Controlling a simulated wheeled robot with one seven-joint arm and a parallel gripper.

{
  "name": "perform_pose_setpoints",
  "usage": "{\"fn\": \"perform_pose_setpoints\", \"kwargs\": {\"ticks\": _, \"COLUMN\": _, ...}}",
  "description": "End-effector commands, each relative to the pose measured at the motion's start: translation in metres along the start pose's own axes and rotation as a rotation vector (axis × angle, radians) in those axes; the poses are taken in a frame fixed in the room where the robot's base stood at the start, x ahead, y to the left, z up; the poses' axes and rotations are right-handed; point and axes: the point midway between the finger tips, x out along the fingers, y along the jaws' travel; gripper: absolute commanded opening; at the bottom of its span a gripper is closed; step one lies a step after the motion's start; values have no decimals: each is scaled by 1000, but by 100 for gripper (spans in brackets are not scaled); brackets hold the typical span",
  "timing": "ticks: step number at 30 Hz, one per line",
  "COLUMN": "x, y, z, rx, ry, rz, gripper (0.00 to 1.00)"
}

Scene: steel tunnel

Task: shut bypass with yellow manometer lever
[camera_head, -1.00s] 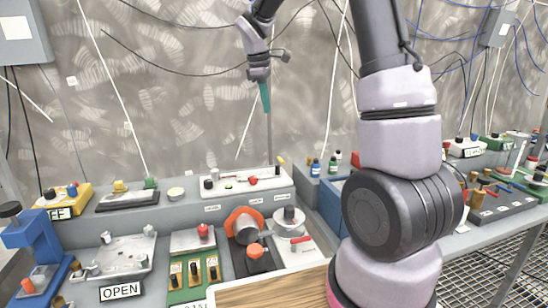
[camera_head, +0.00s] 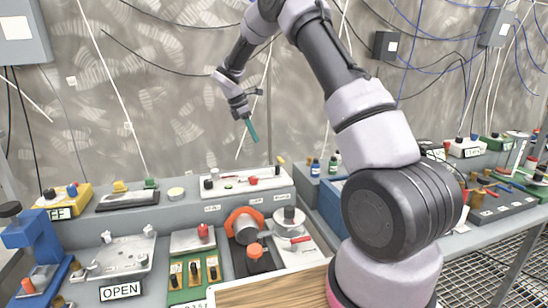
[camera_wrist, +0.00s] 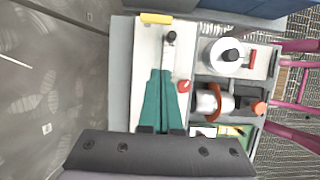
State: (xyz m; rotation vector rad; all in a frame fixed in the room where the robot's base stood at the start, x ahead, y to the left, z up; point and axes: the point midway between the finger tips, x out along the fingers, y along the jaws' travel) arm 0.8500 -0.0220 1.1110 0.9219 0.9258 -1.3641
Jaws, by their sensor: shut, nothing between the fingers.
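A white panel (camera_head: 262,186) stands on the grey shelf. It carries a dark knob at its left, a red knob (camera_head: 253,180) and a small yellow part (camera_head: 281,160) at its right end. In the wrist view the panel (camera_wrist: 147,60) lies below my gripper, with the yellow bar (camera_wrist: 155,18) at its top end, a black knob (camera_wrist: 170,37) and a red knob (camera_wrist: 184,86). I cannot tell for sure which part is the manometer lever. My gripper (camera_head: 254,139) has teal fingers, shut and empty, tilted down above the panel and apart from it. The fingers (camera_wrist: 161,72) hide part of the panel.
In front of the panel stand an orange-ringed pipe valve (camera_head: 245,227) and a round white gauge-like part (camera_head: 289,217) with a red handle. A yellow box (camera_head: 66,200) and an OPEN plate (camera_head: 120,291) are at left. A blue bin (camera_head: 331,200) is right.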

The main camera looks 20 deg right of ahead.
Motion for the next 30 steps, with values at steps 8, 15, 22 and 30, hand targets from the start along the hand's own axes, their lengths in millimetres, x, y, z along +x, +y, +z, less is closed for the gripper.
{"fn": "perform_pose_setpoints", "kwargs": {"ticks": 8, "x": 17, "y": -1, "z": 1, "rx": 2, "ry": 0, "rz": -3, "gripper": 0}}
{"fn": "perform_pose_setpoints", "kwargs": {"ticks": 15, "x": 66, "y": -1, "z": 1, "rx": 2, "ry": 0, "rz": -5, "gripper": 0}}
{"fn": "perform_pose_setpoints", "kwargs": {"ticks": 22, "x": 105, "y": 0, "z": 10, "rx": 5, "ry": 0, "rz": -1, "gripper": 0}}
{"fn": "perform_pose_setpoints", "kwargs": {"ticks": 30, "x": 114, "y": 0, "z": 35, "rx": 3, "ry": 0, "rz": 0, "gripper": 0}}
